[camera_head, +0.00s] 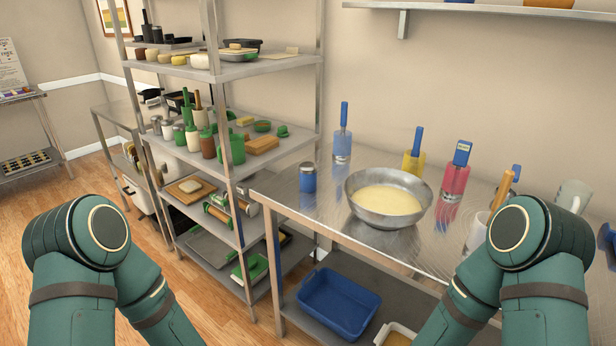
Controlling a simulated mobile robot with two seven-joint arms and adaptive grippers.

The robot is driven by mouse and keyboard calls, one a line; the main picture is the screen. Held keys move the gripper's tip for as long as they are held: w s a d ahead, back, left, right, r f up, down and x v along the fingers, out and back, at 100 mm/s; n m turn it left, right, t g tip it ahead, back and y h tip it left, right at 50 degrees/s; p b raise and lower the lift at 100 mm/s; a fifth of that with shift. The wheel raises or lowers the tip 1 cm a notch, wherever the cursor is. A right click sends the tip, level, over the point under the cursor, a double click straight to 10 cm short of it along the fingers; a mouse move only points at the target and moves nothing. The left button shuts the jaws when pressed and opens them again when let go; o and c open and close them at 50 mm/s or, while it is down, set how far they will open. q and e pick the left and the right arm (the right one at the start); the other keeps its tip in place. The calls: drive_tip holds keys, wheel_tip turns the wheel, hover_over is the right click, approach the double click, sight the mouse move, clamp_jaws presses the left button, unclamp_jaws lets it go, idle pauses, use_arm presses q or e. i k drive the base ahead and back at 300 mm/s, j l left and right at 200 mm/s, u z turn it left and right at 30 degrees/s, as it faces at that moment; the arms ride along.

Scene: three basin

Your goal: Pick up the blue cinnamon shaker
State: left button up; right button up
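A small blue shaker (308,180) with a greyish top stands upright near the left end of the steel table (285,205). It is just left of a metal bowl (362,208) of pale yellow contents, with a small gap between them. No label can be read on the shaker. Parts of my two arms show at the lower left and lower right. Neither of my grippers is in view, and nothing covers the shaker.
A white mug (571,196) is at right. A blue bin (338,302) sits on the lower shelf. A loaded steel rack (275,67) stands left.

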sight(307, 169)
drive_tip(key=i+j+z, duration=0.1)
drive_tip(key=z, duration=0.35)
drive_tip(key=i+j+z, duration=0.1)
drive_tip(key=j+z, duration=0.45)
drive_tip(key=j, duration=0.3)
drive_tip(key=i+j+z, duration=0.15)
drive_tip(key=j, duration=0.3)
